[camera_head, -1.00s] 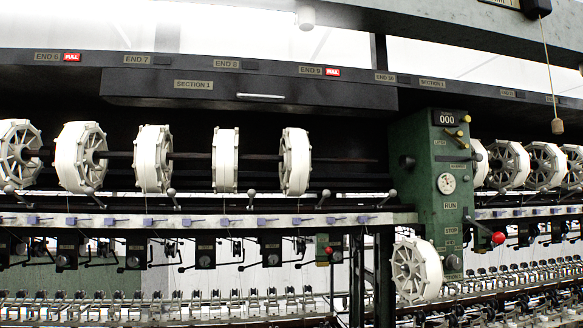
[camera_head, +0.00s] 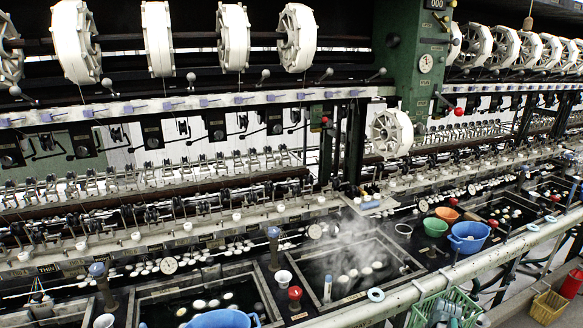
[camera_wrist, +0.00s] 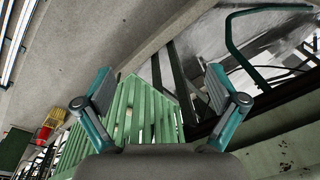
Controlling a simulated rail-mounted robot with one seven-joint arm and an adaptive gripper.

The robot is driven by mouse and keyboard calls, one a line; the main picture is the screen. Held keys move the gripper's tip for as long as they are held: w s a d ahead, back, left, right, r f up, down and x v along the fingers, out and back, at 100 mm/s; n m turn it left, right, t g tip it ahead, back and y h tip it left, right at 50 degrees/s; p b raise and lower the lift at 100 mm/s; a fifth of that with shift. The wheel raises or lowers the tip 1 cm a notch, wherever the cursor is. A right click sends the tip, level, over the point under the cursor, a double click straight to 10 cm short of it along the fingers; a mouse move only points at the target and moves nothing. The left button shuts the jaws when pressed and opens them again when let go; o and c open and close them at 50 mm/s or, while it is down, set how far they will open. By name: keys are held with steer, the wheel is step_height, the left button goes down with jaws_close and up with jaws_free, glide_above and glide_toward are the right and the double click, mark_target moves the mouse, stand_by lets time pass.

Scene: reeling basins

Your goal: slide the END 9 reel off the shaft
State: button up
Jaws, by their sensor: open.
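The END 9 reel (camera_head: 297,38) is a white, spoked, many-sided wheel. It is the rightmost reel on the dark shaft (camera_head: 338,36), near the top of the head view. The shaft's bare end runs on to its right, towards the green post. The END 9 label is above the picture now. A green slatted thing lies beyond the fingers. The reel is not in the wrist view, so its distance from my gripper cannot be told.
Another white reel (camera_head: 233,38) sits left of it on the shaft. A green control post (camera_head: 426,65) stands to the right, with a loose-looking reel (camera_head: 391,133) low on its front. Below are steaming basins, a blue bowl (camera_head: 468,237) and a front rail (camera_head: 450,275).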

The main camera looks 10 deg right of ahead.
steer(key=w+d+r+t, duration=0.1)
steer(key=w+d+r, duration=0.2)
steer(key=d+r, duration=0.4)
steer(key=w+a+r+n+t+b, duration=0.1)
steer(key=w+a+r+t, duration=0.3)
steer(key=w+r, duration=0.6)
steer(key=w+a+r+n+t+b, duration=0.15)
steer(key=w+a+r, duration=0.45)
steer(key=r, duration=0.7)
steer(key=w+a+r+n+t+b, duration=0.1)
steer(key=w+a+r+t, duration=0.3)
steer(key=w+r, duration=0.6)
steer(key=n+t+y+b, duration=0.2)
steer(key=n+t+y, duration=0.3)
steer(key=t, duration=0.3)
glide_toward(309, 47)
steer(key=shift+m, duration=0.35)
steer(key=shift+b+x, duration=0.45)
steer(key=shift+x, duration=5.4)
